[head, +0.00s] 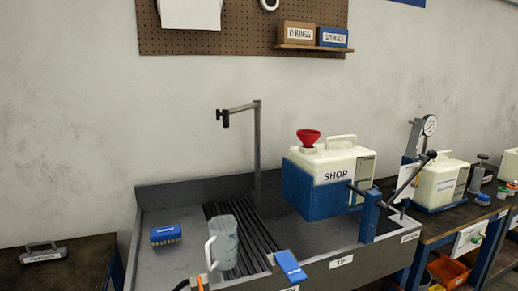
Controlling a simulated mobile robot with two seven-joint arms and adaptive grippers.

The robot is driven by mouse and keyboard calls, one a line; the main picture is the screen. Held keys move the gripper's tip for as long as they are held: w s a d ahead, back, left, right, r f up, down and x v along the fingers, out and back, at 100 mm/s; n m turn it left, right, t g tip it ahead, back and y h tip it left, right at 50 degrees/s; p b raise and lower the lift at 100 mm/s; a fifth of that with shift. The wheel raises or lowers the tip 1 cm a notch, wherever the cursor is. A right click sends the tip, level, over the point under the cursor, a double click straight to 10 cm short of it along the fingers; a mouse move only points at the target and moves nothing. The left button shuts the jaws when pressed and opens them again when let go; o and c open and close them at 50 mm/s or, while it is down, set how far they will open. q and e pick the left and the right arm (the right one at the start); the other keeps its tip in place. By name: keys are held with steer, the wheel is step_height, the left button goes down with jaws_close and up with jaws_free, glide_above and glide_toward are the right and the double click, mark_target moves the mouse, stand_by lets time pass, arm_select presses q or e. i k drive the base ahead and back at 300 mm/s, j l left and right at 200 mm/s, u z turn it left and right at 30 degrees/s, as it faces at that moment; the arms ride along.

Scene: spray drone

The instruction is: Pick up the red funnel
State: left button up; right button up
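The red funnel (309,137) sits upright on top of the cream and blue tank marked SHOP (322,183), at its left end. Its wide mouth faces up and its narrow lower part meets the tank's top. The tank stands in the right part of a grey sink bench. Neither of my grippers shows in the head view.
A grey jug (224,243) stands on the slatted rack, with a blue brush (166,234) to its left. A dark post with a side arm (257,150) rises behind the rack. A lever (410,178) stands right of the tank. Another cream tank (437,184) is farther right.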

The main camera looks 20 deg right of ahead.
mark_target(309, 138)
steer(key=l+z, duration=0.3)
steer(key=l, duration=0.3)
steer(key=l+z, duration=0.3)
steer(key=l, duration=0.3)
steer(key=i+l+z, duration=0.2)
steer(key=l+z, duration=0.15)
steer(key=l, duration=0.2)
